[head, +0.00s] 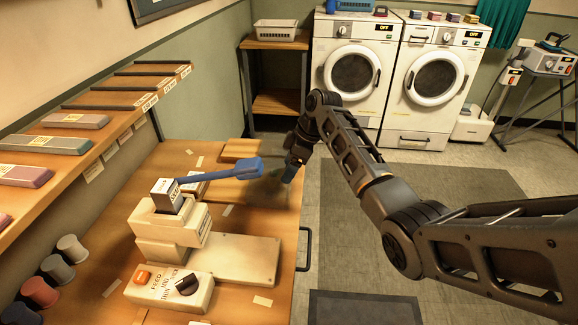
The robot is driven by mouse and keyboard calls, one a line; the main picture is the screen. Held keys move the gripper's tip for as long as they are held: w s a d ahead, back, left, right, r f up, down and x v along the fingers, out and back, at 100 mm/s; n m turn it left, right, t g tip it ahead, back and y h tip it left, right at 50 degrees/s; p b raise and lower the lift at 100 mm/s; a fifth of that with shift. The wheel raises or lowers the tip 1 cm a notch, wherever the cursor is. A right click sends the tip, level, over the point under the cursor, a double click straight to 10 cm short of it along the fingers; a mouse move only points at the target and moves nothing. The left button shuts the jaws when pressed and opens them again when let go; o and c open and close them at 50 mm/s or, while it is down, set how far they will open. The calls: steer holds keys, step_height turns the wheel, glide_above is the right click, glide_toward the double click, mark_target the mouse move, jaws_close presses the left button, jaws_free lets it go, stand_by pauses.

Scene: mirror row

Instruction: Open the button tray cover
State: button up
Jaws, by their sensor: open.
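I cannot pick out the button tray cover for certain. A flat wooden piece (243,149) lies at the far end of the wooden worktable (120,195). Another flat wooden piece (238,191) lies nearer, partly hidden by a blue lever (220,172). Either may belong to the tray; no buttons show. My gripper (287,176) is at the table's right edge, just right of these pieces, pointing down. Its fingers are small and dark in the picture, partly hidden by the wrist. It is open, and nothing shows held in it.
A cream machine (170,228) with the blue lever stands on the table, a control box (168,289) before it. A dark handle (304,249) sticks out at the table's right edge. Shelves (125,83) line the left wall. Washers (352,75) stand behind; open floor (340,265) lies right.

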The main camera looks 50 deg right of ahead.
steer(key=shift+w+a+f, duration=0.1)
steer(key=shift+f, duration=0.2)
jaws_close()
stand_by(0.5)
